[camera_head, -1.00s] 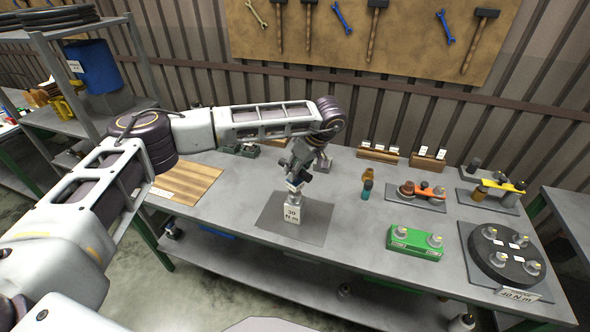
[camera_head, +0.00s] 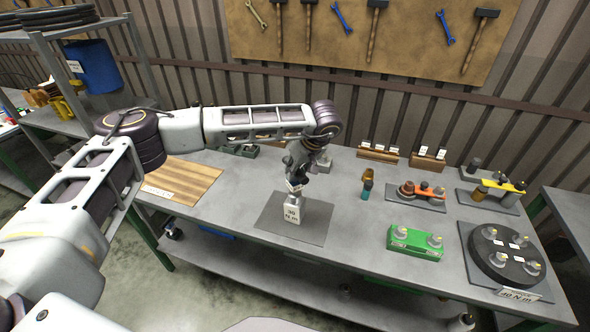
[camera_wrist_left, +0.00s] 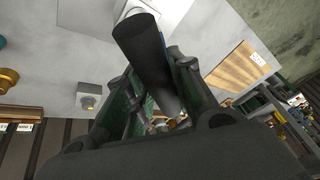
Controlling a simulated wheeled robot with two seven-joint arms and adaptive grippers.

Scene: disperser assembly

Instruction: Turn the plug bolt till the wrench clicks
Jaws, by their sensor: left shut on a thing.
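My left gripper (camera_head: 298,177) points down over the dark grey mat (camera_head: 322,228) near the middle of the bench. It is shut on a black cylindrical handle (camera_wrist_left: 147,55), apparently the wrench, which shows between the fingers in the left wrist view. Below it on the mat stands a pale block (camera_head: 292,213) with a 30 N m label. The handle's lower end and the plug bolt are hidden by the gripper and block, so I cannot tell whether they engage. My right gripper is out of view.
A wooden board (camera_head: 183,186) lies left.

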